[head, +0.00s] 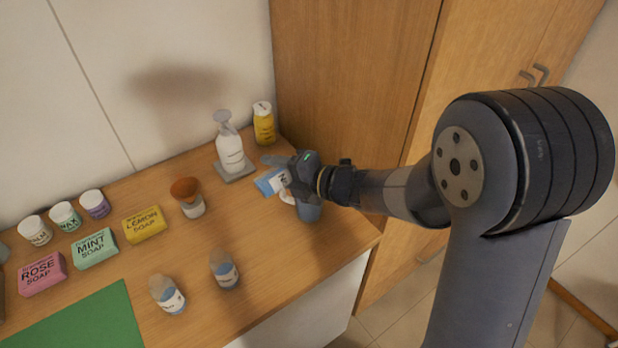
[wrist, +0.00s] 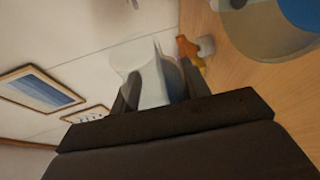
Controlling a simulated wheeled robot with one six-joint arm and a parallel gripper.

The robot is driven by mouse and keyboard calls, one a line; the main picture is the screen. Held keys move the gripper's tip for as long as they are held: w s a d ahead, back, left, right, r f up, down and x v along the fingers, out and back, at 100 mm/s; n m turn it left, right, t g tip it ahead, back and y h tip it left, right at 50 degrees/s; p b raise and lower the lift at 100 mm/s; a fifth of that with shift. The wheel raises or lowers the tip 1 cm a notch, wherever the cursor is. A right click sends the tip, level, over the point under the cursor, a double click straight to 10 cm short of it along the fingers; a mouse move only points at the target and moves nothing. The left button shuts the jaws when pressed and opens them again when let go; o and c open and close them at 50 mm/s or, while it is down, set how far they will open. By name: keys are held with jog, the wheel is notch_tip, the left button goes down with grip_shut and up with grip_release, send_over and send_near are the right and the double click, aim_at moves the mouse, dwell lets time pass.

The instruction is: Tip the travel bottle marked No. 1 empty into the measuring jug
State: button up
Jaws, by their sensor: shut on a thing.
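My gripper (head: 284,173) is shut on a travel bottle (head: 271,183) with a white and blue label. The bottle lies tilted well over; only part of its label shows, and I cannot read the number. In the wrist view the clear bottle (wrist: 154,82) sits between my two fingers (wrist: 155,88). The measuring jug (head: 309,212) stands below my gripper near the table's right edge, with blue in it, partly hidden by my gripper. It also shows at the top right of the wrist view (wrist: 258,40). I cannot see any stream between bottle and jug.
Two other small bottles (head: 168,295) (head: 225,271) stand at the front. A funnel (head: 186,189) in a small vessel, a pump bottle (head: 230,150), a yellow bottle (head: 263,124), a lemon soap box (head: 144,225) and several other items stand leftward. A wooden cabinet (head: 350,75) rises behind.

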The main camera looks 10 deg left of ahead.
jog(key=shift+r+m+y, duration=0.3)
jog(key=shift+r+m, duration=0.1)
jog(key=shift+m, duration=0.1)
jog(key=shift+w+d+f+m+g+y+b, duration=0.1)
jog(key=shift+f+m+g+y+b, duration=0.25)
jog(key=shift+m+b, duration=0.35)
dwell(0.8)
jog(key=shift+w+d+r+m+y, duration=0.15)
jog(key=shift+r+m+y, duration=0.3)
jog(key=shift+m, duration=0.35)
dwell(0.5)
jog(key=shift+w+d+f+m+y+b, duration=0.1)
jog(key=shift+w+f+m+y+b, duration=0.2)
jog(key=shift+m+b, duration=0.55)
dwell(0.3)
